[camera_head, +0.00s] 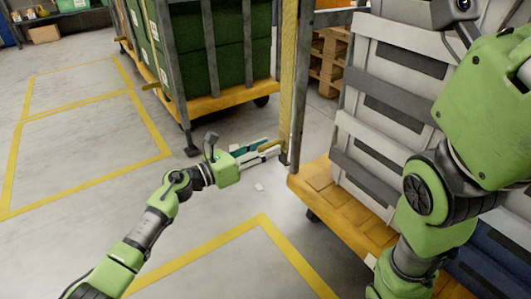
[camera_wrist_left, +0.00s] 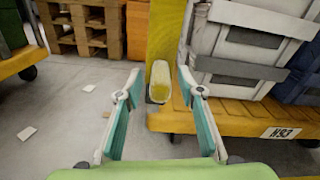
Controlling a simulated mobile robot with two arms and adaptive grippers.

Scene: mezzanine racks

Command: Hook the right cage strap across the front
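A cage trolley on a yellow-orange base (camera_head: 340,205) holds grey-white crates (camera_head: 385,130). A long yellow strap (camera_head: 289,75) runs down at its left front corner; it also shows in the left wrist view (camera_wrist_left: 166,35). A pale yellow rounded tab (camera_wrist_left: 160,80) shows at the strap's lower part. My left gripper (camera_head: 268,150) is low beside that corner. In the left wrist view its teal-padded fingers (camera_wrist_left: 160,98) are wide apart, with the tab framed between them, and they grip nothing. My right arm rises across the right side; its gripper is not visible.
Another cage trolley with green crates (camera_head: 205,50) stands behind to the left. Wooden pallets (camera_head: 328,60) stand between the trolleys. Yellow floor lines (camera_head: 140,125) mark bays, with clear floor at left. A base label reads M93 (camera_wrist_left: 281,133). White scraps lie on the floor.

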